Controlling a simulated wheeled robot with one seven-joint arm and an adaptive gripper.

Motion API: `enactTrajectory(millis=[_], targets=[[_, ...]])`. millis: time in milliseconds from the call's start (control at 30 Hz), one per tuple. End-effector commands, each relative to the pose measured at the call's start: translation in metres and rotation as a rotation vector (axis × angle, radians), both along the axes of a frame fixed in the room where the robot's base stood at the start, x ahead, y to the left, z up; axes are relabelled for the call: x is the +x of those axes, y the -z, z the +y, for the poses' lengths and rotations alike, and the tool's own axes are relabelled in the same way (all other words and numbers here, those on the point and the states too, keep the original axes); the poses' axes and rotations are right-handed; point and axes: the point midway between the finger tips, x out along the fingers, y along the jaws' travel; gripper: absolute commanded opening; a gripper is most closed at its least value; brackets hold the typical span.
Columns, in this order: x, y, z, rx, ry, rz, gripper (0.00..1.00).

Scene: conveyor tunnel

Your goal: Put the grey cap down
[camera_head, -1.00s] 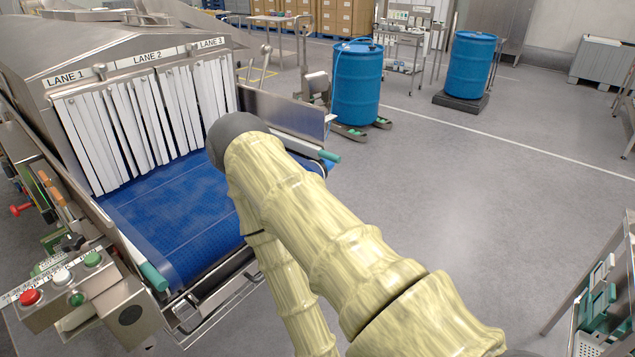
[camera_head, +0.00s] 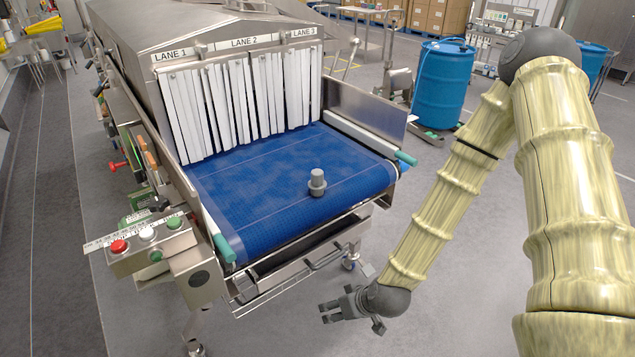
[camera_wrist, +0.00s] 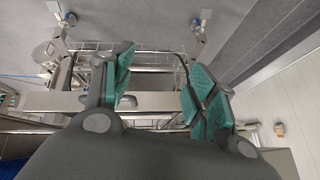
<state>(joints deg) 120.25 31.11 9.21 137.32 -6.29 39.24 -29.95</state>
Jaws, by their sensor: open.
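The grey cap (camera_head: 317,182) stands on the blue conveyor belt (camera_head: 262,205), near the belt's front edge and right of its middle. My gripper (camera_head: 329,312) is open and empty. It is in front of the belt's end and, in the head view, lower in the picture than the cap, clear of it. In the wrist view, the green-padded fingers (camera_wrist: 160,90) are spread apart with nothing between them. The cap does not show in the wrist view.
White strip curtains (camera_head: 235,110) under lane signs hang at the tunnel mouth behind the cap. A button box (camera_head: 150,245) stands at the belt's left. A steel side guard (camera_head: 365,112) borders the right. A blue drum (camera_head: 442,85) stands beyond.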

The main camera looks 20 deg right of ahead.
Motion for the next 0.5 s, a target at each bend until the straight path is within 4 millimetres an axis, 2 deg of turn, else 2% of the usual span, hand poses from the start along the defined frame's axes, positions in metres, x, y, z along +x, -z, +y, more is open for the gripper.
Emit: enactTrajectory(millis=[33,200,500], targets=[[0.016,-0.018,-0.003,0.012,-0.002,-0.047,0.57],[0.063,-0.075,-0.009,0.030,-0.032,-0.204,0.57],[0.129,-0.187,-0.034,0.029,-0.064,-0.493,0.57]])
